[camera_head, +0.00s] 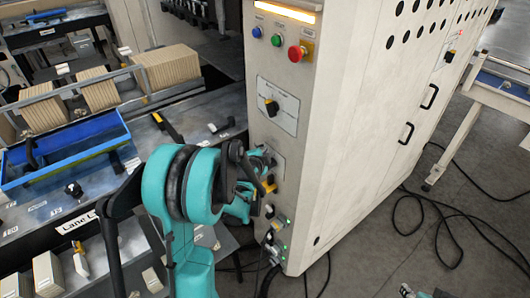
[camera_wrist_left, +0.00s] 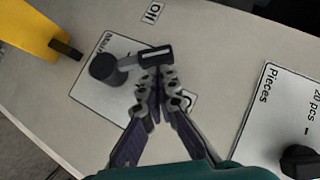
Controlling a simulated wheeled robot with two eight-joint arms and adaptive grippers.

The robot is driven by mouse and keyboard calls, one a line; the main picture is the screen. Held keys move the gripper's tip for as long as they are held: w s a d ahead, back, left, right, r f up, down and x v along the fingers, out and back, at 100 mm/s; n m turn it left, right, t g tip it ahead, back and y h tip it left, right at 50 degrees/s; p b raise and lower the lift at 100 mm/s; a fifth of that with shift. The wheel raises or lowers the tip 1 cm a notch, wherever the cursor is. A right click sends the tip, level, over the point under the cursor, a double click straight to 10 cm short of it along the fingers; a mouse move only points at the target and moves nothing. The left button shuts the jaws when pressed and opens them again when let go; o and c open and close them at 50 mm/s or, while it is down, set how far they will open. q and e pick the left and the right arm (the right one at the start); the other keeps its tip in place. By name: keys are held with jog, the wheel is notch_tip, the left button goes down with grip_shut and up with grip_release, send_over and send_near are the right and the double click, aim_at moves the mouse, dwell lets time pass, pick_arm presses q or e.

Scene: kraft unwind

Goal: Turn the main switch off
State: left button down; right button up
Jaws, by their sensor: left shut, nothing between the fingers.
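The main switch sits on a pale plate (camera_wrist_left: 92,98) marked "Main" in the left wrist view. It has a round black hub (camera_wrist_left: 106,68) and a grey lever that reaches to a dark bar-shaped end (camera_wrist_left: 155,55). My left gripper (camera_wrist_left: 155,78) is shut, with nothing between its fingers. Its tips are right at the lever's bar end; whether they touch it I cannot tell. In the head view my left gripper (camera_head: 262,158) is at the low front panel of the cream machine (camera_head: 345,150) and hides much of the switch. Only a small teal and dark part, perhaps my right gripper, shows at the bottom right.
Above are a plate with a black knob (camera_head: 271,107), a red stop button (camera_head: 297,53), and green and blue buttons. A yellow part (camera_wrist_left: 30,35) is near the switch, and a "Pieces" plate (camera_wrist_left: 275,110) is on its other side. Cables (camera_head: 440,215) lie on the floor.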

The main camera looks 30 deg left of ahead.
pick_arm(q)
jog(key=shift+w+a+n+h, duration=0.1)
jog(key=shift+a+n+h, duration=0.2)
dwell(0.4)
jog(key=w+a+f+n+g+h, duration=0.2)
jog(key=a+f+n+g+h, duration=0.1)
jog(key=a+f+g+h, duration=0.1)
jog(key=shift+a+n+h+b, duration=0.45)
jog(key=shift+a+h, duration=0.1)
jog(key=shift+h, duration=0.35)
jog(key=shift+w, duration=0.1)
dwell(0.6)
